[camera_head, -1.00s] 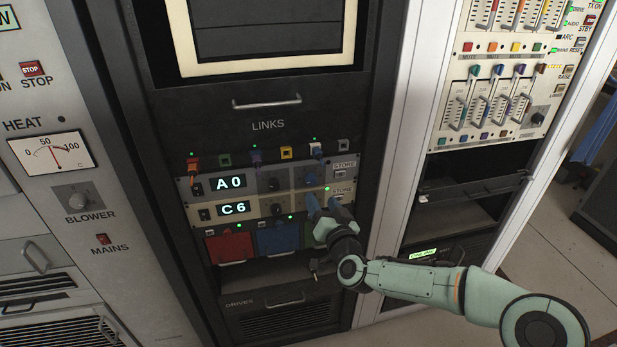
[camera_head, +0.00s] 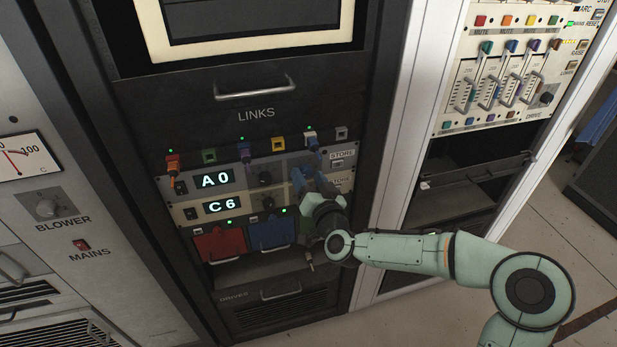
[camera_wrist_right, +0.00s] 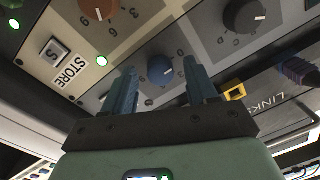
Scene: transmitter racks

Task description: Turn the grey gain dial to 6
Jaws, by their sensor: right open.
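The grey link unit (camera_head: 162,186) shows "A 0" on its display (camera_head: 215,179). Its numbered dial, a blue knob (camera_wrist_right: 161,66) with a pale pointer line, shows in the right wrist view; in the head view the gripper covers it. My right gripper (camera_wrist_right: 160,82) is open, its two blue fingers on either side of this knob, with a gap visible on each side. It also shows in the head view (camera_head: 308,182) in front of the grey unit's right part. A dark dial (camera_wrist_right: 243,15) with letters sits beside the blue knob. My left gripper is not in view.
Below is a cream unit (camera_head: 178,213) whose display (camera_head: 222,206) reads "C 6"; its numbered dial (camera_wrist_right: 98,8) is close by. Coloured plugs (camera_head: 245,155) line the row above. A STORE button (camera_wrist_right: 56,52) and red and blue drives (camera_head: 220,244) are near.

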